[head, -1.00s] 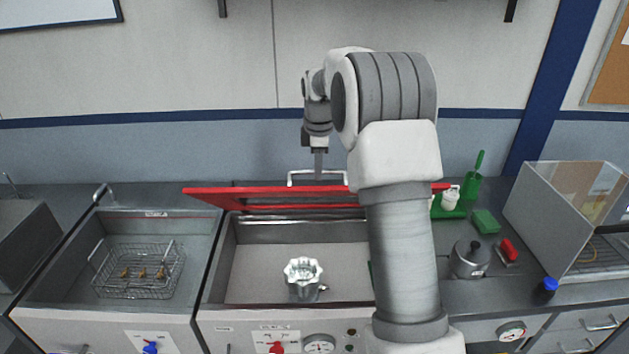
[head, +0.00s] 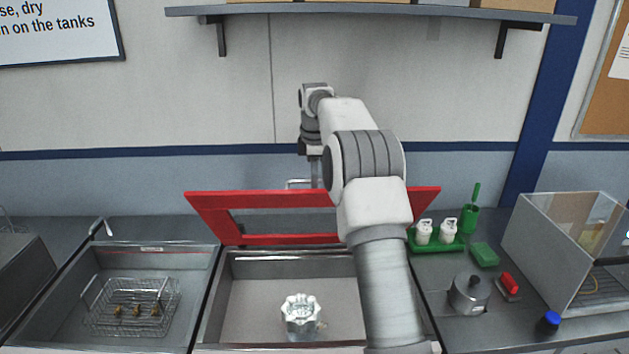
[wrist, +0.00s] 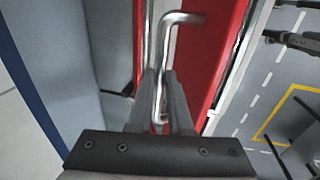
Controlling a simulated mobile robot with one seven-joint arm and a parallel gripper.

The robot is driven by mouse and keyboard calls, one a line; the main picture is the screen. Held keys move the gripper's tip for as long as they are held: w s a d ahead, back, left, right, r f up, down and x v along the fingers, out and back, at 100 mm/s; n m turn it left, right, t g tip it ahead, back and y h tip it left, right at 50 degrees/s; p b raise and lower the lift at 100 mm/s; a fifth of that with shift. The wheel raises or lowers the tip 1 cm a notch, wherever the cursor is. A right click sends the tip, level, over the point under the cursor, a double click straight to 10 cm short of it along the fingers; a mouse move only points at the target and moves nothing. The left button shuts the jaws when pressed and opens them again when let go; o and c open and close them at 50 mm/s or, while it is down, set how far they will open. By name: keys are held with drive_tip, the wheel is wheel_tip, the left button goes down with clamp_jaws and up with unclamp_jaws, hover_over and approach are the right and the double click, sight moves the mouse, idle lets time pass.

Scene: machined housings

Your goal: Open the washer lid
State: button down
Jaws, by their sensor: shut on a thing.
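The red-framed washer lid (head: 222,204) stands raised and tilted at the back of the middle tank in the head view. Its red frame also fills the middle of the wrist view (wrist: 205,55). A bent metal handle (wrist: 182,18) is fixed to the lid. My gripper (wrist: 165,88) is shut on this handle, with a finger on either side of the bar. In the head view my gripper (head: 314,178) is at the lid's top edge, and my arm covers the right part of the lid.
A silver machined housing (head: 300,312) sits inside the open middle tank (head: 245,290). A wire basket (head: 130,312) with small brass parts lies in the left tank. White bottles in a green tray (head: 437,243), a metal pot (head: 468,294) and a clear-sided box (head: 545,250) stand at right.

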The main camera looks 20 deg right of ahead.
drive_tip(key=shift+d+f, duration=0.1)
drive_tip(key=shift+f, duration=0.25)
drive_tip(key=c, duration=1.3)
unclamp_jaws()
drive_tip(key=o, duration=0.5)
drive_tip(key=shift+w, duration=0.25)
drive_tip(key=shift+c, duration=0.2)
drive_tip(key=shift+s+r, duration=0.15)
drive_tip(key=v, duration=1.2)
drive_tip(key=shift+c, duration=0.2)
